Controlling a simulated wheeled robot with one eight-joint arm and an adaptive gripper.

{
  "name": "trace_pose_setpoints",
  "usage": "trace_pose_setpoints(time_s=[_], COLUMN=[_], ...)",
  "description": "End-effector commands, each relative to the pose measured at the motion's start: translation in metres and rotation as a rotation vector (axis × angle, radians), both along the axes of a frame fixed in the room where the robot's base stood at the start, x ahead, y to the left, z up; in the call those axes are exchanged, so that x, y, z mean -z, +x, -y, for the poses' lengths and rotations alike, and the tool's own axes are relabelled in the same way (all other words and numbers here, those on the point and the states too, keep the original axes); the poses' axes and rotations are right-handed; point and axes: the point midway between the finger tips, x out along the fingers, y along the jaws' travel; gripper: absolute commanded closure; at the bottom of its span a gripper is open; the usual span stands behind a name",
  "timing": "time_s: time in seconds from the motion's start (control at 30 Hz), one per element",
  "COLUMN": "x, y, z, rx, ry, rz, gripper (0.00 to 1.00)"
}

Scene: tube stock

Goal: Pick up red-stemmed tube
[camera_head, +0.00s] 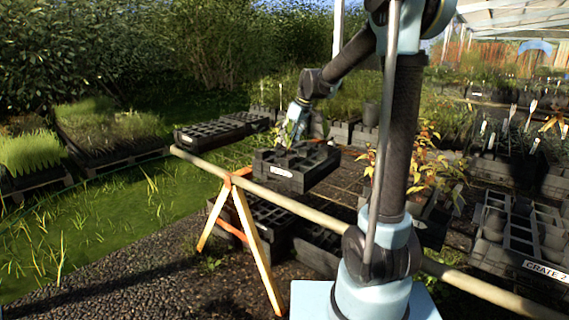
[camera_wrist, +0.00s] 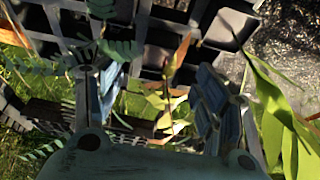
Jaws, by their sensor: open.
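My gripper (camera_head: 294,128) is over a black labelled crate (camera_head: 275,171) in the head view, pointing down at leafy growth in it. In the wrist view my gripper (camera_wrist: 158,88) is open, with a blue-grey finger on each side. A plant with a reddish-orange stem and tip (camera_wrist: 178,55) and yellow-green leaves shows between and beyond the fingers. Its tube and lower stem are hidden or too dark to make out. Black crate cells (camera_wrist: 148,35) lie behind it. I cannot tell whether a finger touches the plant.
Fern-like leaves hang by the left finger, and broad green leaves (camera_wrist: 285,135) stand close at the right. A wooden rail (camera_head: 275,197) on an orange trestle (camera_head: 255,245) runs in front of the crate. More crates stand left and right, one marked CRATE 2 (camera_head: 530,255).

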Motion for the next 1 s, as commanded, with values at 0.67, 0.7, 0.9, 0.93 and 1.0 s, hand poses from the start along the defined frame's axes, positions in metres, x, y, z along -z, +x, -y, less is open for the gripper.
trace_pose_setpoints(time_s=[0.67, 0.7, 0.9, 0.93, 1.0], x=[0.054, 0.055, 0.056, 0.056, 0.055], y=[0.015, 0.015, 0.015, 0.015, 0.015], z=[-0.021, -0.021, -0.021, -0.021, -0.020], rx=[0.000, 0.000, 0.001, 0.001, 0.001], ry=[-0.001, -0.001, 0.000, 0.000, 0.000], rz=[0.001, 0.001, 0.000, 0.000, 0.000], gripper=[0.35, 0.35, 0.35, 0.42, 0.58])
